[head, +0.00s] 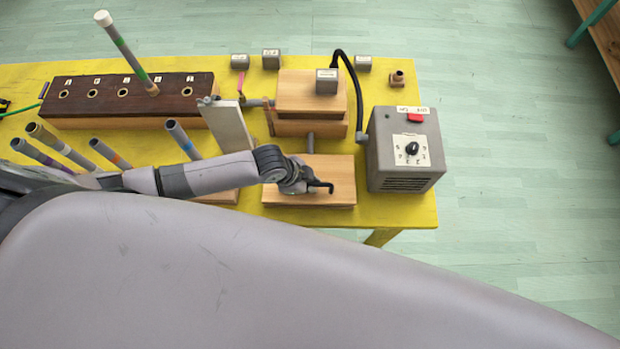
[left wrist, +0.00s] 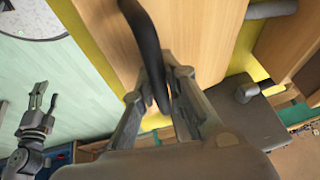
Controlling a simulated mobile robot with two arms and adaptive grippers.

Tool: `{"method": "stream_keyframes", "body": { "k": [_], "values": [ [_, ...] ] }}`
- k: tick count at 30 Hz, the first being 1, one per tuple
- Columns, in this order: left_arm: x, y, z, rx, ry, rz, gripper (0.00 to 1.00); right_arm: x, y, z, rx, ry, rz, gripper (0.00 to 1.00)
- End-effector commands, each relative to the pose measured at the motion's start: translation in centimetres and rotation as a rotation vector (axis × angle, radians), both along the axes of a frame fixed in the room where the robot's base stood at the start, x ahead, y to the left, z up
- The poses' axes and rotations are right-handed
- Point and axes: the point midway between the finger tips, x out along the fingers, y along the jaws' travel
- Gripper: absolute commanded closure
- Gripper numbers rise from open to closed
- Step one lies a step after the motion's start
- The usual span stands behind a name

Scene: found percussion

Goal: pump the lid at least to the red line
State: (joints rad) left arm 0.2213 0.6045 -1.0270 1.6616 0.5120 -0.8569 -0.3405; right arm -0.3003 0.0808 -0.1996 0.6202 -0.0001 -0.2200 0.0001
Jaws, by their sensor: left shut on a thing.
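My left gripper (head: 312,188) is shut on a dark handle at the near wooden block (head: 340,170), whose top is pale wood. In the left wrist view the fingers (left wrist: 158,86) stand on either side of the curved dark handle (left wrist: 140,22), which runs between them over the pale wooden board (left wrist: 205,40). A grey rod (head: 310,142) runs from this block to the taller wooden box (head: 300,90) behind. I cannot make out the red line. My right gripper (left wrist: 40,100) shows at the left of the left wrist view, with its fingers apart and empty.
A grey control box (head: 405,150) with a red switch stands at the right. Small labelled blocks (head: 271,58) line the back.

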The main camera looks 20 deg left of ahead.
Motion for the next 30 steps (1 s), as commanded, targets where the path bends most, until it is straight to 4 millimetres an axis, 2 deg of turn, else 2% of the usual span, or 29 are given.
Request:
{"method": "stream_keyframes", "body": {
  "k": [1,8,18,30],
  "values": [
    [-0.6,-0.3,-0.2,-0.004,0.014,-0.001,1.00,0.0,0.0,0.0,0.000,0.000,0.000,0.49],
    [-0.8,-0.3,-0.4,-0.003,0.016,-0.001,1.00,0.0,0.0,-0.1,0.000,0.000,0.000,0.49],
    [-1.6,-0.5,-2.1,-0.004,0.016,-0.001,1.00,0.0,0.0,-0.8,0.000,0.000,0.000,0.49],
    [-1.4,-0.4,-1.3,-0.003,0.017,-0.002,1.00,0.0,0.0,-0.1,0.000,0.000,0.000,0.49]
  ]
}}
